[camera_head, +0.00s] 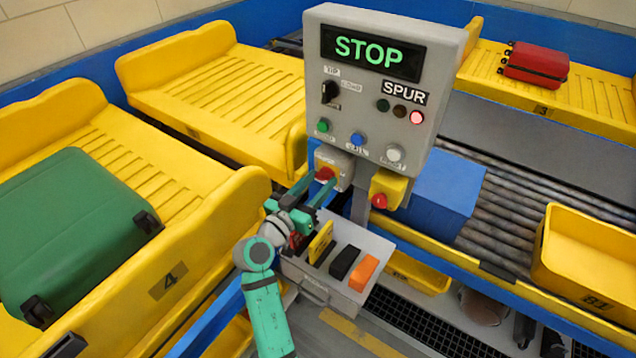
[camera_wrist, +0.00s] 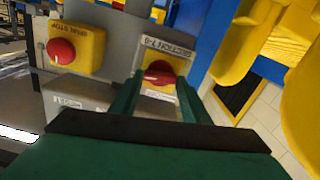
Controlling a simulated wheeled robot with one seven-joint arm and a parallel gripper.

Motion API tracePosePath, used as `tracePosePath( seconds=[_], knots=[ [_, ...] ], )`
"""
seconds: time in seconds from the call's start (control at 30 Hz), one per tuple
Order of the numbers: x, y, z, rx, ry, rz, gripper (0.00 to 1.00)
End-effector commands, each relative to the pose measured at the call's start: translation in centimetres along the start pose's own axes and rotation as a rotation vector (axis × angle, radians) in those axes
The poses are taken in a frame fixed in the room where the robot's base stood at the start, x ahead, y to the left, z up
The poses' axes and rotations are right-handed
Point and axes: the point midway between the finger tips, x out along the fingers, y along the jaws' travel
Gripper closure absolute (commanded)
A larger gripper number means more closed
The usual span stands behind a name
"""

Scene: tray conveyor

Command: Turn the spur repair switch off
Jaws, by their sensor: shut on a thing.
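The spur repair switch is a red rotary handle (camera_head: 325,173) on a yellow plate, on a small grey box under the left side of the SPUR control panel (camera_head: 440,45). My gripper (camera_head: 319,188) reaches up to it from below left. In the wrist view the red handle (camera_wrist: 158,76) sits between the two green fingertips of my gripper (camera_wrist: 160,84), which are shut on it. The handle looks roughly crosswise there; its exact setting is hard to read. The panel display reads STOP in green, and a red lamp (camera_head: 416,118) glows beside the SPUR label.
A red emergency stop button on a yellow box (camera_head: 388,188) is close to the right of the switch. A grey tray (camera_head: 330,278) with yellow, black and orange items is below. Yellow trays flank the panel; one holds a green suitcase (camera_head: 75,230).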

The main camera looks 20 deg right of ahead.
Motion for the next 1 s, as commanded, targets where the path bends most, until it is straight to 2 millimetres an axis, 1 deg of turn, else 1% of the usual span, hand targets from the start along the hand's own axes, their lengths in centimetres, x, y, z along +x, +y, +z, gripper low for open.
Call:
tracePosePath(
  seconds=[1.0],
  knots=[
    [0.01, -0.26, 0.21, -0.95, -0.001, 0.0, 0.8]
  ],
)
